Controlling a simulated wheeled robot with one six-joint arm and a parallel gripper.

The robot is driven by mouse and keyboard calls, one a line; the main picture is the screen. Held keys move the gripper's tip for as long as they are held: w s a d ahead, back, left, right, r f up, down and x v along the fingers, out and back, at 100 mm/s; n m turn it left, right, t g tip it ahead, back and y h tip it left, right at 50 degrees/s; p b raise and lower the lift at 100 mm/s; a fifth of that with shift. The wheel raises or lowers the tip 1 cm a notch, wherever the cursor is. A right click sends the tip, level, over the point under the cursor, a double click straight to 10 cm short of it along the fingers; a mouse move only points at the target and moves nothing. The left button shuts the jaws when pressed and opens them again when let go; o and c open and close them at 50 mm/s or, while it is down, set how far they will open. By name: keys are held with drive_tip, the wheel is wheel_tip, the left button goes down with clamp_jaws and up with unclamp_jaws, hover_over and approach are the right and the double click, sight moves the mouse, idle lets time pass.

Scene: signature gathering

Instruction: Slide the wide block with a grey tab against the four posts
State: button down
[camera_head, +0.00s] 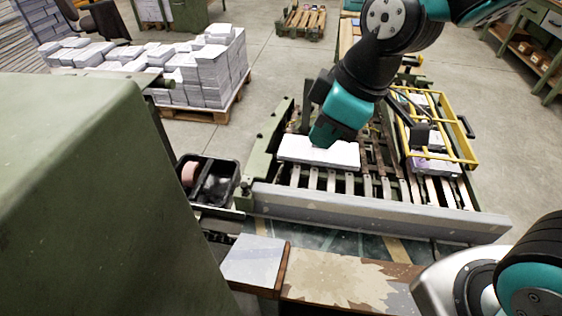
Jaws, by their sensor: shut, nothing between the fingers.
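A wide white block (300,150) of stacked sheets lies across the slatted conveyor (290,177), left of its middle. A grey tab cannot be made out on it. My gripper (320,143) comes down from the upper right and ends at the block's top rear edge, near its middle. Its fingertips are small and mostly hidden, so contact with the block is unclear. It is shut with nothing held. Several upright brown and metal parts show behind and right of the block; I cannot tell which are the four posts.
A yellow frame (468,160) stands around stacked sheets (437,167) on the conveyor's right. A grey rail (370,212) runs along the front edge. A black tray (218,185) sits at left. A pallet of paper stacks (200,75) stands behind.

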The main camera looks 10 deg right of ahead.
drive_tip(key=w+f+n+t+h+b, duration=0.2)
drive_tip(key=w+f+n+t, duration=0.1)
drive_tip(key=w+f+n, duration=0.9)
drive_tip(key=n+t+h+b, duration=0.2)
drive_tip(key=n+t, duration=0.2)
drive_tip(key=n, duration=0.7)
approach(284, 158)
drive_tip(key=p+x, duration=0.1)
drive_tip(key=x, duration=0.5)
drive_tip(key=shift+w+f, duration=0.2)
drive_tip(key=shift+f, duration=0.1)
